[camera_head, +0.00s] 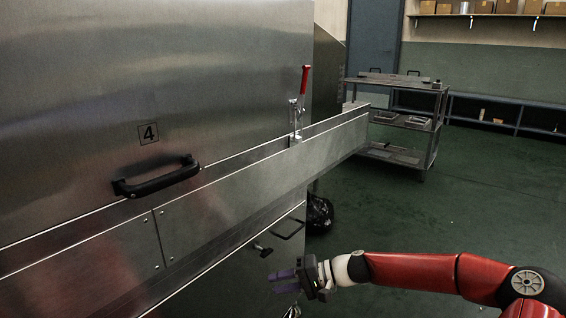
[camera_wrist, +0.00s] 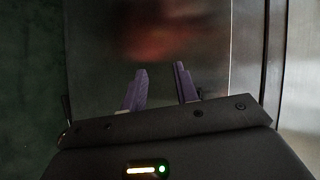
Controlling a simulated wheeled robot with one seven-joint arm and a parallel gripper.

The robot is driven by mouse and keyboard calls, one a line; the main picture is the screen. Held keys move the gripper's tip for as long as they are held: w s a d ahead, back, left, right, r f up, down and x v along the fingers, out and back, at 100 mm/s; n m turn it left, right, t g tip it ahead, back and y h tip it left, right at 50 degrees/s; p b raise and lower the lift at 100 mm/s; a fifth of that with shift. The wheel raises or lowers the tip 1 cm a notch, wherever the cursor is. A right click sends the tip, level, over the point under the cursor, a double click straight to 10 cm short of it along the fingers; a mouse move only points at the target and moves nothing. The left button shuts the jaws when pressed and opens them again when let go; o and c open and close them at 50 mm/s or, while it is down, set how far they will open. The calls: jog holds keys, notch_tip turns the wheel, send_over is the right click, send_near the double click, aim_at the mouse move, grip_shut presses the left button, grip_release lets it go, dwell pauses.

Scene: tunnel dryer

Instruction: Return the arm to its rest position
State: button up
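My gripper (camera_head: 284,281) is at the lower middle of the head view, at the end of my red arm, which reaches in from the right. It is in front of the lower steel panel of the dryer, below the long ledge. In the wrist view its two purple fingers (camera_wrist: 160,88) stand apart with nothing between them. A blurred red reflection shows on the metal ahead of them. How close the fingers are to the panel I cannot tell.
The steel dryer wall (camera_head: 120,70) has a black handle (camera_head: 157,178) and a red-handled clamp (camera_head: 303,85). A lower handle (camera_head: 289,229) and a dark knob (camera_head: 263,249) are close to my gripper. A shelved cart (camera_head: 437,120) stands behind. The green floor (camera_head: 470,205) at right is clear.

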jog(key=s+d+n+g+h+p, duration=0.2)
jog(key=s+n+h, duration=0.1)
jog(key=s+h, duration=0.6)
jog(key=s+d+r+m+t+h+p, duration=0.1)
jog(key=s+d+r+t+h+p, duration=0.1)
jog(key=s+d+r, duration=0.4)
jog(key=s+d+r+m+t+h+p, duration=0.1)
jog(key=s+d+r+t+h+p, duration=0.1)
jog(key=s+d+r, duration=0.5)
jog(key=s+r+t+h, duration=0.1)
jog(key=s+r+t, duration=0.1)
jog(key=s+r, duration=0.4)
jog(key=shift+p+v, duration=0.3)
jog(key=shift+v, duration=0.7)
jog(key=shift+w, duration=0.1)
